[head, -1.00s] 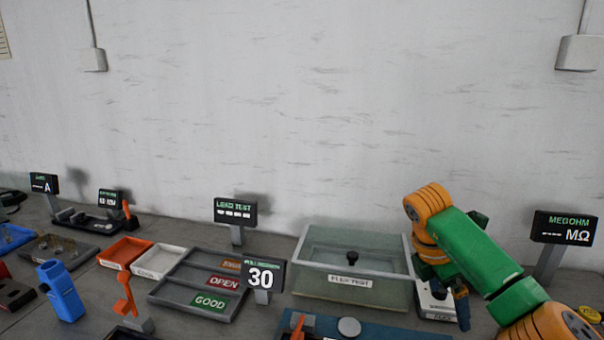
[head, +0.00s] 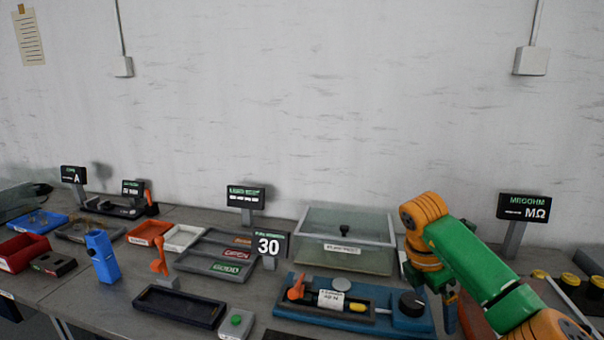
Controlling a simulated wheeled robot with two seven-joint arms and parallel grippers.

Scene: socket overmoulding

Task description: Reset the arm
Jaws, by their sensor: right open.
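My right arm, green and orange, comes in from the lower right of the head view. My right gripper (head: 447,299) hangs at the end of its wrist, pointing down beside the right end of the blue test fixture. It is open, and I see nothing held in it. It is small and partly hidden by the arm. My left arm and left gripper are not in view.
The blue fixture (head: 422,323) with a black knob stands at the front. A clear-walled box (head: 345,261) stands behind it. The MEGOHM display (head: 524,207) is at the right. Trays and bins, such as the orange bin (head: 149,228), fill the left.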

